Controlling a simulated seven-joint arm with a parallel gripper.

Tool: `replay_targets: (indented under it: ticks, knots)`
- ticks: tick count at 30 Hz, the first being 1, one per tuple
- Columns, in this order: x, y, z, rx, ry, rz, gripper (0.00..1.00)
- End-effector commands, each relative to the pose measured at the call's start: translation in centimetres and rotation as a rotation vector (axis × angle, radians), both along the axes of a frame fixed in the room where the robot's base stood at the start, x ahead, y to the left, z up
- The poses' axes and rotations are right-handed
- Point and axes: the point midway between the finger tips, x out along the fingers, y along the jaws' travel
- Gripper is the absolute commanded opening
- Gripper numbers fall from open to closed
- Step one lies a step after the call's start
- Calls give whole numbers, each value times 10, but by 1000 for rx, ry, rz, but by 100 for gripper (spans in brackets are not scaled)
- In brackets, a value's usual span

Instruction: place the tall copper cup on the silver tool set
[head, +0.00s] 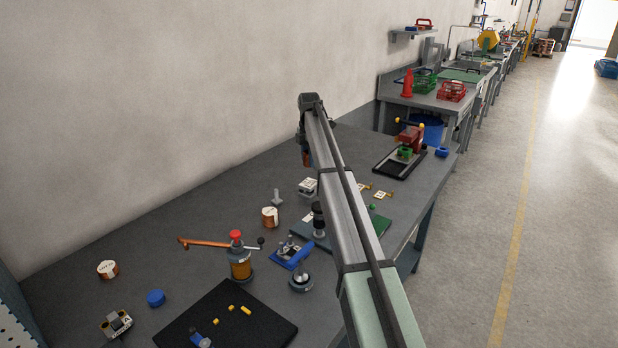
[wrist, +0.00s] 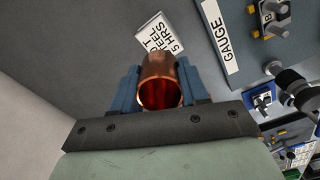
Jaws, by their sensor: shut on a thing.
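The tall copper cup (wrist: 159,92) is between the two blue fingers of my gripper (wrist: 162,80) in the wrist view. Its open mouth with a dark red inside faces the camera. In the head view my gripper (head: 306,148) is raised above the far part of the bench, with the copper cup (head: 306,159) partly hidden under it. A small silver-grey block set (head: 308,187) sits on the bench below and may be the silver tool set; I cannot tell for sure. My arm covers part of the bench.
The wrist view shows a GAUGE label (wrist: 220,40) and a white printed card (wrist: 160,36). Bench space along the wall is clear.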

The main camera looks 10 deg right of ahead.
Motion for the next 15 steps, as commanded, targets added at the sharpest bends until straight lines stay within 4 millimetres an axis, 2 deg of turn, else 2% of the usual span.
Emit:
replay_targets:
  ticks: [4,11,15]
  knots:
    - [-1,0,-25,0,1,-1,13]
    - [-1,0,-43,0,1,-2,13]
    - [-1,0,-60,0,1,-2,13]
